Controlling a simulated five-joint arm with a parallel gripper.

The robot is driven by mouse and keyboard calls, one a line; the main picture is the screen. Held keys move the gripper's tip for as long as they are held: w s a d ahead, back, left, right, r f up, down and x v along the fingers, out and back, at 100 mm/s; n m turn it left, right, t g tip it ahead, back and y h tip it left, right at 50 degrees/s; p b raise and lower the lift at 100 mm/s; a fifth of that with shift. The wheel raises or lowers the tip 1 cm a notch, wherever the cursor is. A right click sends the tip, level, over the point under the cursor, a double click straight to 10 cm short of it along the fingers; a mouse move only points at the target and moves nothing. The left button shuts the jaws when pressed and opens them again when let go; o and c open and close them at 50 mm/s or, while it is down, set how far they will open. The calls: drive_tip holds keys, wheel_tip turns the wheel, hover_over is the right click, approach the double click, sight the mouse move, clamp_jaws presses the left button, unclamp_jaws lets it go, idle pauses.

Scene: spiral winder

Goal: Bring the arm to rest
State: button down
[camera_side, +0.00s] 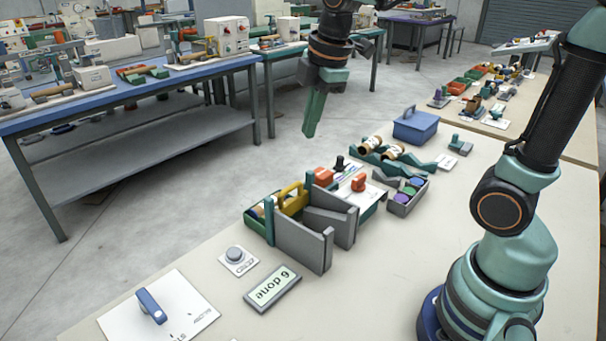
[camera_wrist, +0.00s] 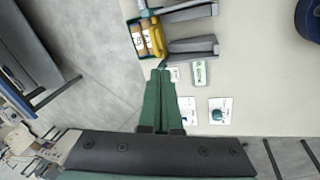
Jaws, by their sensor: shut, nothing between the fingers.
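My gripper (camera_side: 312,112) hangs in the air at the top of the side view, fingers pointing down. It is clear of the bench and of the parts on it. In the wrist view my gripper's green fingers (camera_wrist: 161,72) lie together with nothing between them. The winder, with grey plates (camera_side: 303,244) and a yellow part (camera_side: 291,198), stands on the bench below. In the wrist view the grey plates (camera_wrist: 192,48) and the yellow part (camera_wrist: 157,37) show beyond the fingertips, near brown rolls (camera_wrist: 141,38) in a green tray.
A "6 done" sign (camera_side: 272,287), a grey knob (camera_side: 235,254) and a blue lever on a white plate (camera_side: 152,306) are at the bench front. A blue box (camera_side: 415,126) and a tray of coloured discs (camera_side: 407,196) stand behind. Much of the bench is bare.

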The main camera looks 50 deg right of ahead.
drive_tip(key=s+f+m+t, duration=0.2)
drive_tip(key=s+m, duration=0.6)
drive_tip(key=m, duration=0.6)
drive_tip(key=shift+t, duration=0.3)
